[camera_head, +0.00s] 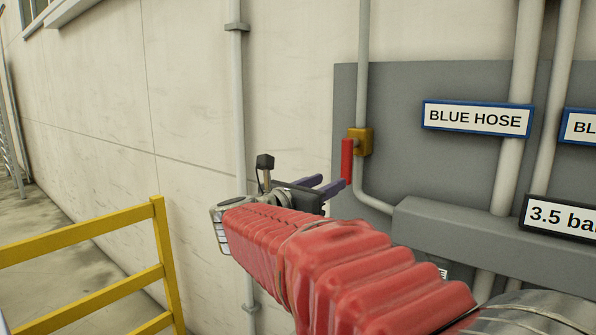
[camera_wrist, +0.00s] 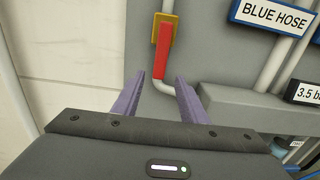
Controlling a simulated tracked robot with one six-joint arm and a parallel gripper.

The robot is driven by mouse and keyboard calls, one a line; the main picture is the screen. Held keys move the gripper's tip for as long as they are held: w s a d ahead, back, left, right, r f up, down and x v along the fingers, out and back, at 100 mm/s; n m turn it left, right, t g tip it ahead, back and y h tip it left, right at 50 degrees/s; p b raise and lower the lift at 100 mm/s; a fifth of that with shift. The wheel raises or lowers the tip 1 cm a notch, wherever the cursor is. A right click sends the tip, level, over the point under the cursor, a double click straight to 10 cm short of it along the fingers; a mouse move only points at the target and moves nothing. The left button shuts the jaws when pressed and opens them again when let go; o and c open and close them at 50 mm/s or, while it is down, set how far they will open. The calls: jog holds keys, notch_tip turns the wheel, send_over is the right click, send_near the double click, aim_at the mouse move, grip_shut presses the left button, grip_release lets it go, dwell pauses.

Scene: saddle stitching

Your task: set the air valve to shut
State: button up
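The air valve has a brass-yellow body (camera_head: 362,141) with a red lever (camera_head: 347,160) on a thin grey pipe. The lever hangs downward, roughly in line with the pipe. In the wrist view the valve body (camera_wrist: 157,27) and the red lever (camera_wrist: 165,53) show at the upper middle. My gripper (camera_head: 328,184) has two purple fingers, which are spread apart and empty. In the wrist view my gripper (camera_wrist: 159,78) is open, with its fingertips just below the lever's lower end on either side of it. I cannot tell whether either finger touches the lever.
A grey panel (camera_head: 420,75) behind the valve carries a BLUE HOSE sign (camera_head: 478,118), thicker pipes and a grey duct (camera_head: 440,222) with a 3.5 ba... label (camera_head: 560,216). A vertical pipe (camera_head: 240,100) runs on the wall to the left. A yellow railing (camera_head: 163,255) stands lower left.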

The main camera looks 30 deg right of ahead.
aim_at(347, 162)
jog(key=x, duration=1.3)
jog(key=shift+d, duration=0.4)
jog(key=shift+c, duration=0.5)
grip_shut()
